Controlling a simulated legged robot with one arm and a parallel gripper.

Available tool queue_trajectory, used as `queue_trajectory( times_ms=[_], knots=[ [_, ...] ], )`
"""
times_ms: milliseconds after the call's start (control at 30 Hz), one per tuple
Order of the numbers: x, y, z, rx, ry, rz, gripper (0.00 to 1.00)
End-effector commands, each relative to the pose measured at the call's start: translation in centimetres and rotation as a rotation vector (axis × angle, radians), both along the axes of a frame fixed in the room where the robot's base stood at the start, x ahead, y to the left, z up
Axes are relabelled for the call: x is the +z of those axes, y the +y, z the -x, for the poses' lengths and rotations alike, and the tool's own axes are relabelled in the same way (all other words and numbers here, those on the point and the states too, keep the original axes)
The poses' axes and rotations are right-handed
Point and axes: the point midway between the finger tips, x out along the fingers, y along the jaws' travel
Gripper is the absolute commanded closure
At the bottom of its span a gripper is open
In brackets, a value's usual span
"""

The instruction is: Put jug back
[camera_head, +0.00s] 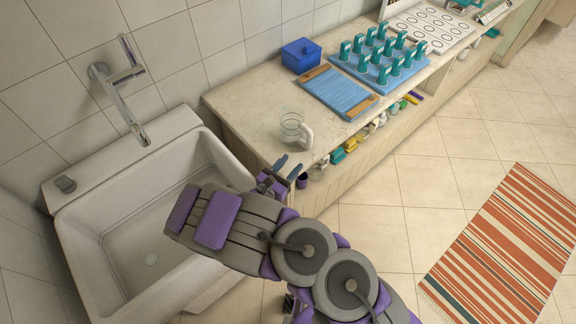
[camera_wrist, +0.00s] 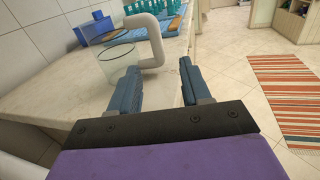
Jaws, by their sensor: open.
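The jug (camera_head: 291,127) is a clear glass vessel with a white handle, standing upright on the counter near its front left corner. In the wrist view the jug's glass body (camera_wrist: 117,62) is left of centre, and its white handle (camera_wrist: 155,42) points right, towards the counter's front edge. My gripper (camera_head: 289,168) is open and empty at the counter's front edge, just short of the jug. In the wrist view my two fingers (camera_wrist: 160,78) are spread apart, with the handle beyond and slightly left of the gap. The gripper does not appear to touch the jug.
The beige counter (camera_head: 240,100) also holds a blue box (camera_head: 301,55), a blue board with wooden ends (camera_head: 338,92) and a blue mat with several teal pieces (camera_head: 381,56). A white sink (camera_head: 105,235) is at left. A striped rug (camera_head: 507,250) lies on the floor at right.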

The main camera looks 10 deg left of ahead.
Motion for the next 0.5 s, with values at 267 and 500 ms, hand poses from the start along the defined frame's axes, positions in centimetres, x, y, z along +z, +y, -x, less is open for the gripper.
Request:
queue_trajectory(
  times_ms=[267, 500],
  knots=[
    [-0.1, 0.4, 0.6, -0.001, 0.001, 0.002, 0.52],
    [1.9, -1.8, -0.2, -0.069, -0.025, -0.028, 0.52]
  ],
)
